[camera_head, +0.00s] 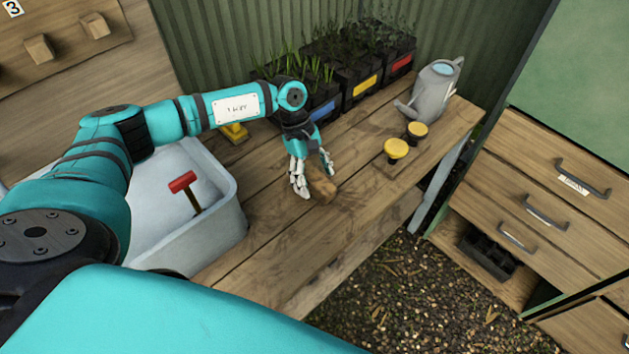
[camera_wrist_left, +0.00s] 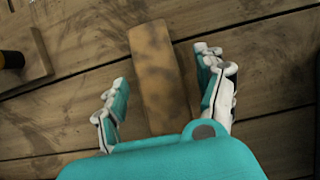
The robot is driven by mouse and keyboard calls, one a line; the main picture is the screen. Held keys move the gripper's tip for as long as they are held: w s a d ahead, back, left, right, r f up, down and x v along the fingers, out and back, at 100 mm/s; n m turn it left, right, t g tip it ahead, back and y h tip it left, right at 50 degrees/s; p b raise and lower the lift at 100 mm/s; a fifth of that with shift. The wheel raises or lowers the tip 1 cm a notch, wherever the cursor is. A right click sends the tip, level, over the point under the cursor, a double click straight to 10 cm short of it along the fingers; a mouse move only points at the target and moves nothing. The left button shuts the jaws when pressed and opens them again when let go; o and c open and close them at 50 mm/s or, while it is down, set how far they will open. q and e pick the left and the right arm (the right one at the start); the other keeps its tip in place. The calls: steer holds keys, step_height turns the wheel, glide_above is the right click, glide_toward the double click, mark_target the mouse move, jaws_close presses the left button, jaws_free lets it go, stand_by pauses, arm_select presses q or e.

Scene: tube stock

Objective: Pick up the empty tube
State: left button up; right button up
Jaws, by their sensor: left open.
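A brown, mottled, elongated piece (camera_head: 322,188) lies on the wooden bench; it is likely the tube, but I cannot see whether it is hollow or empty. It shows larger in the left wrist view (camera_wrist_left: 158,70), lengthwise between the fingers. My left gripper (camera_head: 314,181) is open just over it, with one finger on each side. In the left wrist view the open fingers (camera_wrist_left: 162,72) straddle the piece without visibly closing on it. Its near end is hidden behind my gripper's teal body. My right gripper is not in view.
Two yellow-topped knobs (camera_head: 397,149) stand on a small board to the right. A grey watering can (camera_head: 435,92) and black planters (camera_head: 352,82) stand at the back. A pale basin (camera_head: 232,215) with a red-headed tool (camera_head: 183,182) is at left. The bench front is clear.

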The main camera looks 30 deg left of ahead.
arm_select(q)
steer(key=shift+f, duration=0.15)
stand_by(0.4)
steer(key=c, duration=1.1)
